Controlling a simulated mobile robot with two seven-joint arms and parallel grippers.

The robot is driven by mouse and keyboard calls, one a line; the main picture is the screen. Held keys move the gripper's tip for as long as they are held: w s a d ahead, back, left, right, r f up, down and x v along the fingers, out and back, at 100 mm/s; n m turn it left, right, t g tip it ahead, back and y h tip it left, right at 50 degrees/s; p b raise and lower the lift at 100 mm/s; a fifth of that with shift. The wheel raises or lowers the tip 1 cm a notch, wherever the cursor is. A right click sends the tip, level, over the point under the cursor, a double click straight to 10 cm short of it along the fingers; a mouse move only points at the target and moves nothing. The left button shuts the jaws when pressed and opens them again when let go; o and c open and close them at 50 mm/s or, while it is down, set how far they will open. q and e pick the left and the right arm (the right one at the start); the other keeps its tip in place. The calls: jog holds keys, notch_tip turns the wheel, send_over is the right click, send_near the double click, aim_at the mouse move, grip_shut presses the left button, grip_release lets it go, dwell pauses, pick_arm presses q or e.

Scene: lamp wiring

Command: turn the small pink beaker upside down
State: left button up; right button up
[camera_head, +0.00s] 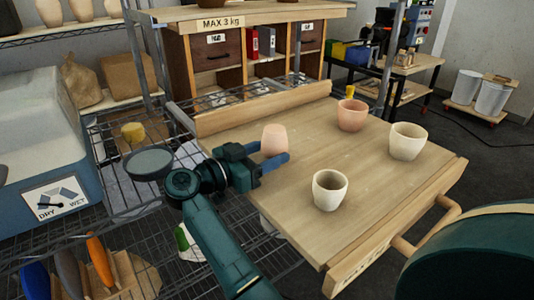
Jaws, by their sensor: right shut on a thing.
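The small pink beaker (274,138) is between the blue fingers of my right gripper (271,158), which is shut on it. No open mouth shows on its upper end, which looks closed and rounded, so the beaker appears upside down. It is over the left part of the wooden board (302,238); I cannot tell whether it touches the wood. My left gripper is not in view.
A larger pink beaker (352,115) stands upright at the back of the board. Two cream beakers stand upright, one at the right (407,142) and one nearer the front (330,190). Wire shelving (130,225) lies left of the board. Bare wood separates the beakers.

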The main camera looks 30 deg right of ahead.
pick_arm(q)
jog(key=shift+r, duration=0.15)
pick_arm(e)
jog(key=shift+f, duration=0.5)
